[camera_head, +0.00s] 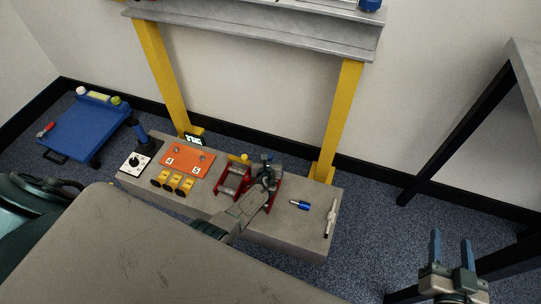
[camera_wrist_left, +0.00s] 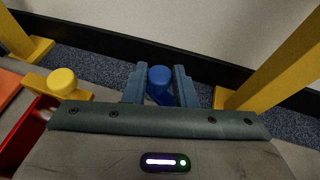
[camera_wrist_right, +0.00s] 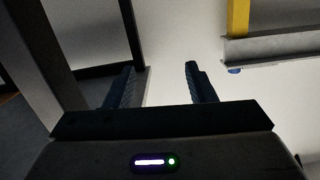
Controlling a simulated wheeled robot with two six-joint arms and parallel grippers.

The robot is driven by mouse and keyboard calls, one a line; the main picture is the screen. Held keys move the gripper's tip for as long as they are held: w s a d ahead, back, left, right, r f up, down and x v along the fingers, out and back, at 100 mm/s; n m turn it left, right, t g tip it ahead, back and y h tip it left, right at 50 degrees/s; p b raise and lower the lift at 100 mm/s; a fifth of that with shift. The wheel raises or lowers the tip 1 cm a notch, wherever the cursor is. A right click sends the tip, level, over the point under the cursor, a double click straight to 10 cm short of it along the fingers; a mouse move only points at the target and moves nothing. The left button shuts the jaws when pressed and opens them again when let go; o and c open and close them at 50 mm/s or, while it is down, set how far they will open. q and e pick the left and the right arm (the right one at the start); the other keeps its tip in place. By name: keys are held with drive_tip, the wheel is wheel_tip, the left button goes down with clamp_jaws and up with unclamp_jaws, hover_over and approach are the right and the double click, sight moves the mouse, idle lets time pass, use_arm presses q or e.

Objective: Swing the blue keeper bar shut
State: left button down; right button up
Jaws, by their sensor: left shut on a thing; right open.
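A red roller frame (camera_head: 234,183) stands on the grey slab. A yellow knob (camera_head: 245,158) is at its back, and it also shows in the left wrist view (camera_wrist_left: 62,80). My left gripper (camera_head: 265,165) is at the right side of this frame. In the left wrist view, the left gripper's fingers (camera_wrist_left: 158,88) are shut on a round blue knob (camera_wrist_left: 160,77), which I take as part of the keeper bar. The gripper hides most of the bar, so I cannot tell its angle. My right gripper (camera_head: 452,252) is open and empty, away to the right.
On the slab (camera_head: 285,238) are an orange numbered plate (camera_head: 187,162), yellow pieces (camera_head: 173,182), a dial box (camera_head: 135,162), a blue-silver pin (camera_head: 300,205) and a white tool (camera_head: 331,215). Yellow posts (camera_head: 342,115) rise behind. A blue cart (camera_head: 83,130) stands left.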

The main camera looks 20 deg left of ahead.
use_arm(q)
drive_tip(key=shift+s+a+n+g+y+b, duration=0.1)
drive_tip(key=shift+s+n+g+y+b, duration=0.15)
drive_tip(key=shift+s+n+g+y, duration=0.6)
drive_tip(key=shift+s+n+g+y+b, duration=0.25)
drive_tip(key=shift+n+g+y, duration=0.3)
drive_tip(key=shift+n+y, duration=0.7)
drive_tip(key=shift+s+a+n+g+y+b, duration=0.1)
drive_tip(key=shift+s+n+g+y+b, duration=0.1)
drive_tip(key=shift+s+n+g+y, duration=0.7)
use_arm(e)
wheel_tip(320, 180, up, 7)
drive_tip(key=w+t, duration=0.1)
drive_tip(key=t, duration=0.3)
drive_tip(key=shift+w+d+f, duration=0.15)
drive_tip(key=shift+w+d, duration=0.05)
use_arm(q)
drive_tip(key=shift+w, duration=0.25)
drive_tip(key=c, duration=1.2)
unclamp_jaws()
drive_tip(key=shift+d, duration=0.1)
drive_tip(key=shift+o, duration=0.2)
